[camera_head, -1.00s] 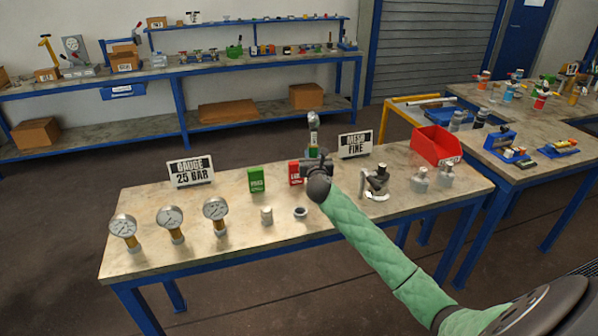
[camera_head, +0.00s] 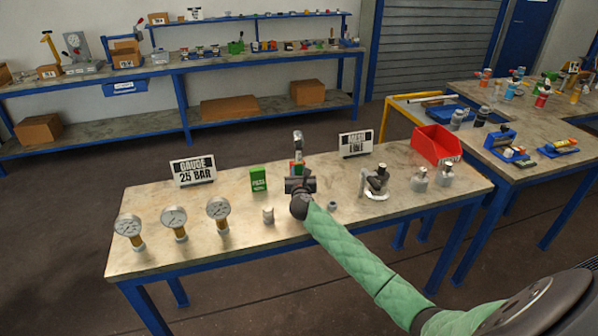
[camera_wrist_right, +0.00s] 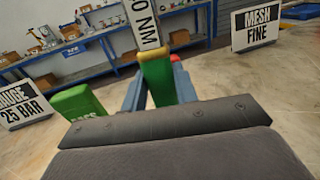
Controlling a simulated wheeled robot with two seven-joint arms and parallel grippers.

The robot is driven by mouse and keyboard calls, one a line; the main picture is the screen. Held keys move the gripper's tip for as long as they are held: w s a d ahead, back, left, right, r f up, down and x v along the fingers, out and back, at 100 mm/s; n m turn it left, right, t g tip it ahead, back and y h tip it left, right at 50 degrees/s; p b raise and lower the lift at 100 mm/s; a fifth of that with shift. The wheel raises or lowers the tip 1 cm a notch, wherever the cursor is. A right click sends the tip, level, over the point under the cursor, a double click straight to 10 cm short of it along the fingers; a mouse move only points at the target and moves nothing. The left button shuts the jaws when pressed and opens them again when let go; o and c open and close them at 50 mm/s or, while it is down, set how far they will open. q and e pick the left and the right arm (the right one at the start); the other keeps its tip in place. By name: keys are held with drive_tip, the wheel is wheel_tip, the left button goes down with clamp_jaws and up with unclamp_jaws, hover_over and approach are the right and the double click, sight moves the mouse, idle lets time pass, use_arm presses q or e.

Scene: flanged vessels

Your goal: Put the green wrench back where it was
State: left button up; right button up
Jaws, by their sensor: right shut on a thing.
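The green wrench (camera_wrist_right: 155,72) is held upright in my right gripper (camera_wrist_right: 158,88). Its green and yellow part sits between the blue fingers in the right wrist view, with a white plate reading NM above it. In the head view the wrench's grey upper end (camera_head: 297,138) sticks up above the right gripper (camera_head: 298,170), over the back middle of the near table (camera_head: 235,190). The gripper hides the wrench's lower part, and I cannot tell whether it touches the table. My left gripper is out of view.
A green box (camera_head: 258,179) stands just left of the gripper. The MESH FINE sign (camera_head: 355,144) is to the right, the GAUGE 25 BAR sign (camera_head: 193,170) to the left. A clamp-like fitting (camera_head: 376,182) and a red bin (camera_head: 436,146) stand further right.

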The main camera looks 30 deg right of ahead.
drive_tip(key=shift+f, duration=0.1)
drive_tip(key=o, duration=0.9)
drive_tip(key=shift+o, duration=0.9)
drive_tip(key=shift+s, duration=0.1)
